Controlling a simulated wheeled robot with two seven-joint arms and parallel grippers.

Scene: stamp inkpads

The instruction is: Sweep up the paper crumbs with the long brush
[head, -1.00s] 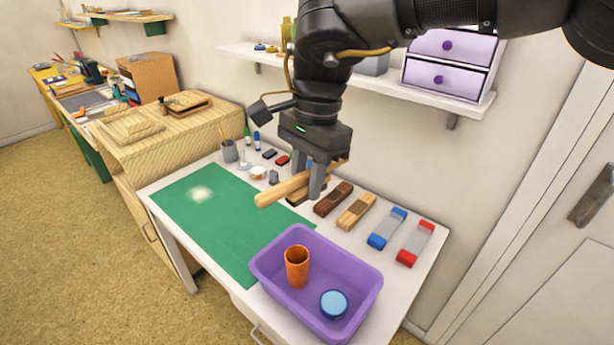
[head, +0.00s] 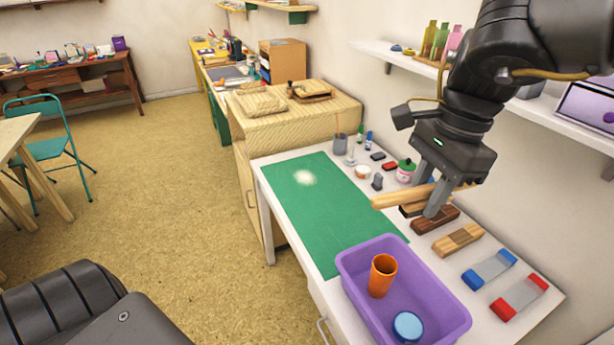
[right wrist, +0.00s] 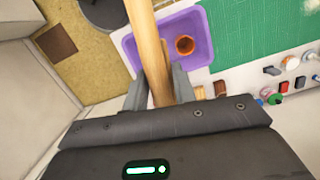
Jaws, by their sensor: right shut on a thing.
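My right gripper (head: 437,192) is shut on the long brush (head: 393,199), a pale wooden bar, and holds it above the table at the mat's right side. The brush also shows between the fingers in the right wrist view (right wrist: 147,45), running up out of the picture; I cannot make out its bristles. A whitish patch, seemingly the paper crumbs (head: 304,178), lies on the far part of the green mat (head: 335,225), apart from the brush. My left gripper is not in view.
A purple tray (head: 349,279) with an orange cup (head: 382,276) and a blue round lid (head: 407,325) stands at the mat's near end. Wooden, blue and red blocks line the right side. A grey pen cup (head: 340,144) and small jars stand behind. Most of the mat is clear.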

